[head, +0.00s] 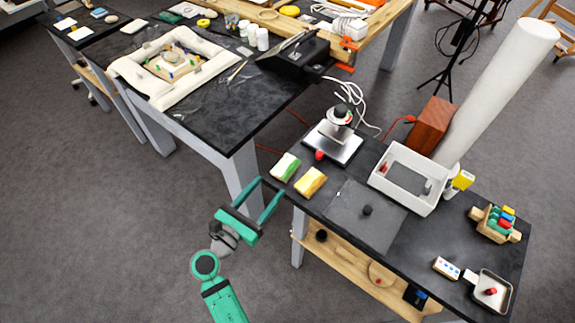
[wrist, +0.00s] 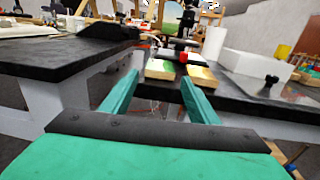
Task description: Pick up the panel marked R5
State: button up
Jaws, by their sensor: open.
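No marking R5 is legible in either view, so I cannot tell which thing is the panel. Two small flat blocks lie side by side at the near left corner of the right-hand table: a green and cream block (head: 285,167) and a yellow and cream block (head: 310,181). Both also show beyond my fingers in the wrist view, the green one (wrist: 161,68) left of the yellow one (wrist: 201,77). My gripper (head: 270,187) is open and empty, just off that table's left edge, its fingers pointing toward the blocks. Nothing is between the fingers.
The right-hand table (head: 320,202) also bears a metal stand (head: 335,143), a white tray (head: 435,160), a dark plate (head: 345,220) and a small wooden rack (head: 493,225). A cluttered black table (head: 215,115) stands to the left. The floor around my arm is clear.

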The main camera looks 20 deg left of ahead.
aim_at(285, 168)
jog(key=x, duration=1)
jog(key=shift+w+f, duration=0.1)
jog(key=c, duration=0.8)
